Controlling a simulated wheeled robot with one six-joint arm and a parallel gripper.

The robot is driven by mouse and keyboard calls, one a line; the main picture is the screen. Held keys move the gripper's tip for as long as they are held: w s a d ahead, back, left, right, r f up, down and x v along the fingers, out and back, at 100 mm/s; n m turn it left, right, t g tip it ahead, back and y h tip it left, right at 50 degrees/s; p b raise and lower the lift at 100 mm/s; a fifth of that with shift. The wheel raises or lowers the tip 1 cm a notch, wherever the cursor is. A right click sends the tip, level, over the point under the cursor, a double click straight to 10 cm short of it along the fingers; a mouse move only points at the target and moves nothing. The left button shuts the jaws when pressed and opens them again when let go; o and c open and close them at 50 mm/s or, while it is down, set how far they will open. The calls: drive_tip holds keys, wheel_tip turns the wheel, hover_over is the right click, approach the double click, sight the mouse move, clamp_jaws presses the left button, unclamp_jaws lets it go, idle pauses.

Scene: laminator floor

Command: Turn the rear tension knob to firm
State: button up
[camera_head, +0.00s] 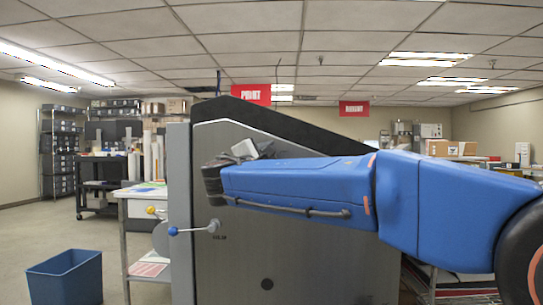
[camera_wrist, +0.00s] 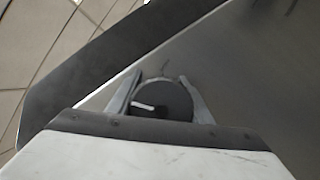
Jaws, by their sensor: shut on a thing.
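In the wrist view a round dark knob (camera_wrist: 165,100) with a white pointer line sits on the grey metal panel. The pointer line points to the left in that view. My gripper (camera_wrist: 160,92) has one finger on each side of the knob and is shut on it. The knob's near part is hidden by my gripper's body. In the head view my blue arm reaches across the machine's grey side panel (camera_head: 285,250), with my gripper (camera_head: 250,148) near the panel's upper part. The knob itself cannot be made out there.
A lever with a blue ball (camera_head: 173,231) sticks out from the machine's left side, below my arm. A yellow ball (camera_head: 151,210) shows beside it. A blue bin (camera_head: 65,278) stands on the floor at left. The floor around the bin is clear.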

drive_tip(key=shift+f+m+g, duration=0.15)
drive_tip(key=shift+m+g, duration=0.2)
drive_tip(key=shift+m, duration=0.5)
drive_tip(key=shift+f+m+g, duration=0.15)
drive_tip(key=shift+m+g, duration=0.2)
drive_tip(key=shift+m, duration=0.5)
drive_tip(key=shift+d, duration=0.1)
drive_tip(key=o, duration=1)
drive_tip(key=shift+o, duration=0.2)
drive_tip(key=v, duration=1.7)
drive_tip(key=shift+s, duration=0.15)
